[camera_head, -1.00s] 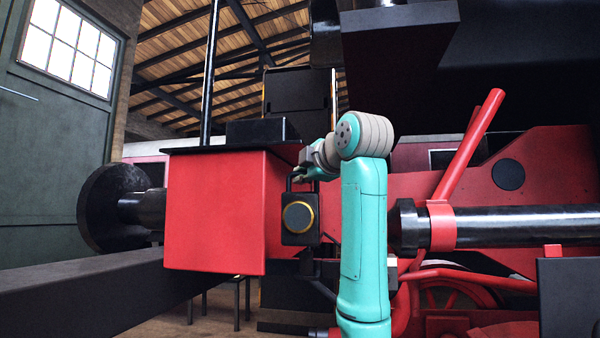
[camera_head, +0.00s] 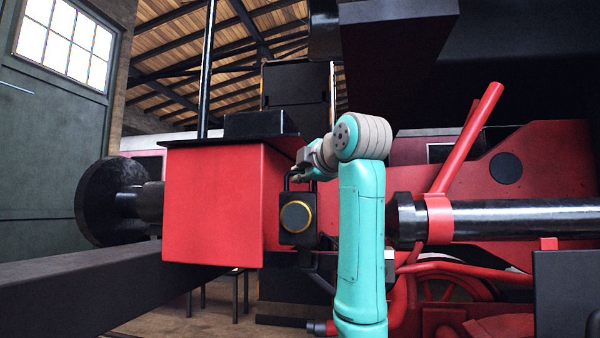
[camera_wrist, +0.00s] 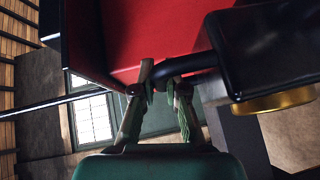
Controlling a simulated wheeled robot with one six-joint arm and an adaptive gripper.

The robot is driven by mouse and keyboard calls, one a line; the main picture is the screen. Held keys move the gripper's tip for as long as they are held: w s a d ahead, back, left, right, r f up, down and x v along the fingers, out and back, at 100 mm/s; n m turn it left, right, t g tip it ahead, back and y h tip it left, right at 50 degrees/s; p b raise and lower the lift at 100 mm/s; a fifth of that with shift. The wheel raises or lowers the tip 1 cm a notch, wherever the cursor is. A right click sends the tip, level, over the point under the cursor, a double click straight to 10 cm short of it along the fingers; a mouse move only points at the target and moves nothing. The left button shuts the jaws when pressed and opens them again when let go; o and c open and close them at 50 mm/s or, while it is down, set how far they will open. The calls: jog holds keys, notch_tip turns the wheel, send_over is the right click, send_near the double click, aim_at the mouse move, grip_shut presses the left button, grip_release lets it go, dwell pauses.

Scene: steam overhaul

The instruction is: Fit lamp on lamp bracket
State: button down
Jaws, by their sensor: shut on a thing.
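The lamp (camera_head: 297,217) is a black box with a gold-rimmed round lens and a black handle on top. It hangs about upright in front of the red beam, near the right edge of the red box end. My gripper (camera_wrist: 165,82) is shut on the lamp's handle. In the wrist view the lamp's black body (camera_wrist: 275,50) and part of its gold rim are at the right. I cannot make out the lamp bracket for certain; the lamp and my arm cover part of the beam.
A red box end (camera_head: 213,205) with a black top plate is left of the lamp. A round black buffer (camera_head: 98,205) is farther left. A black curved pipe (camera_head: 322,285) is below the lamp. A red lever (camera_head: 467,135) and dark cylinder (camera_head: 520,223) stand right of my arm.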

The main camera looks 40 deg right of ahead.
aim_at(309, 195)
jog(key=shift+f, duration=2.75)
jog(key=c, duration=1.1)
grip_release()
jog(key=shift+c, duration=0.2)
jog(key=shift+f, duration=0.1)
jog(key=shift+s, duration=0.1)
jog(key=v, duration=0.7)
jog(key=shift+s+a, duration=0.1)
jog(key=shift+s, duration=0.05)
